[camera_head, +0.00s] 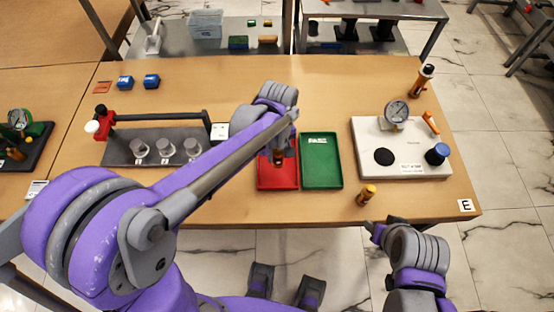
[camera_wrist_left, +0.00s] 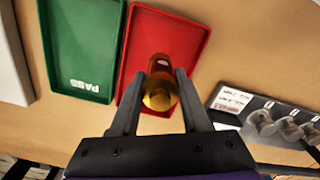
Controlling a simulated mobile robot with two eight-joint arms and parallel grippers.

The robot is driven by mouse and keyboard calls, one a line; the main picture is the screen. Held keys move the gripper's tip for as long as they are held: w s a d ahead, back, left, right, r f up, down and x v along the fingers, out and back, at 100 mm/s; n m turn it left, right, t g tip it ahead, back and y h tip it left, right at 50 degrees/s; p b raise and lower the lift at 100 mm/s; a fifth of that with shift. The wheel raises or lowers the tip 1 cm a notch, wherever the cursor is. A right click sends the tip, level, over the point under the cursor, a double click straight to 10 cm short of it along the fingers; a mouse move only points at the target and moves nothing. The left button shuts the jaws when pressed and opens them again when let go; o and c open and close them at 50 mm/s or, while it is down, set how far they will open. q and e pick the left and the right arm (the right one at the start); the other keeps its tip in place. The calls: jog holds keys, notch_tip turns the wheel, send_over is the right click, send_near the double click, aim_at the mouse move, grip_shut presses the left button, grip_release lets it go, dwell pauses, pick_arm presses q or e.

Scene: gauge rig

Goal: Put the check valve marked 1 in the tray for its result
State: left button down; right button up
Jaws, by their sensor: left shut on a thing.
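My left gripper (camera_head: 279,150) is over the red tray (camera_head: 263,181), shut on a brass-coloured check valve (camera_head: 278,158). In the left wrist view the valve (camera_wrist_left: 160,97) sits between the two fingers, above the red tray (camera_wrist_left: 178,35). I cannot read a number on it, nor tell if it touches the tray floor. The green tray (camera_head: 321,168), marked PASS, lies just right of the red one. Another brass valve (camera_head: 365,196) stands on the table near the front edge. My right gripper (camera_head: 373,229) is low at the front right, its jaws unclear.
A white test board (camera_head: 385,165) with a gauge (camera_head: 396,112), a black disc and a blue knob lies at the right. An orange-and-black part (camera_head: 422,81) stands behind it. Blue blocks (camera_head: 151,81) lie behind.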

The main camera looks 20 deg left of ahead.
aim_at(278, 160)
pick_arm(q)
notch_tip(278, 160, down, 4)
jog(key=shift+f, duration=0.2)
jog(key=shift+c, duration=1.9)
grip_release()
jog(key=shift+r, duration=0.15)
notch_tip(278, 160, up, 12)
jog(key=shift+f+p, duration=0.1)
jog(key=shift+p, duration=0.35)
jog(key=s+a+f+m+t, duration=0.1)
jog(key=s+a+m+t, duration=0.1)
jog(key=s, duration=0.5)
jog(key=s+a+f+m+t, duration=0.2)
jog(key=s+a+m+t, duration=0.1)
jog(key=s, duration=0.5)
jog(key=a+m, duration=0.1)
jog(key=m, duration=0.1)
jog(key=shift+a+f+m, duration=0.3)
